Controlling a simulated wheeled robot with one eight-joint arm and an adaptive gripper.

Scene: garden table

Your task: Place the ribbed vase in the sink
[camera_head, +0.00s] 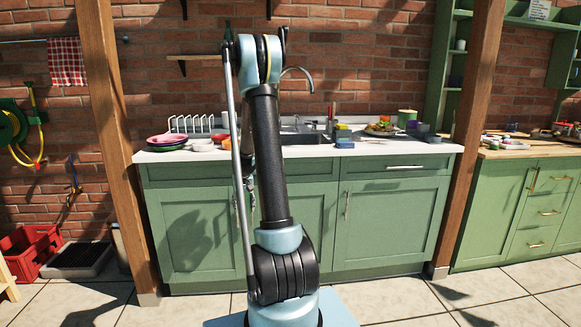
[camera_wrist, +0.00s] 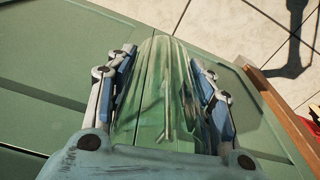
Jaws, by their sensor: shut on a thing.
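The ribbed vase (camera_wrist: 163,95) is clear, greenish glass with lengthwise ribs. In the wrist view it lies between the two fingers of my gripper (camera_wrist: 163,62), which are shut on its sides. Green cabinet doors show behind and through the glass. In the head view my arm hides most of the gripper, and I cannot make out the vase there. The sink (camera_head: 306,139) is a dark basin set in the white counter, behind and right of my arm, with a curved grey tap (camera_head: 299,70) over it. My arm covers its left part.
Pink and dark plates (camera_head: 166,139), small bowls and a dish rack (camera_head: 190,124) stand on the counter left of the sink. A blue sponge (camera_head: 344,144), a food plate (camera_head: 381,130) and dark cups stand to its right. Wooden posts (camera_head: 107,130) flank the counter.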

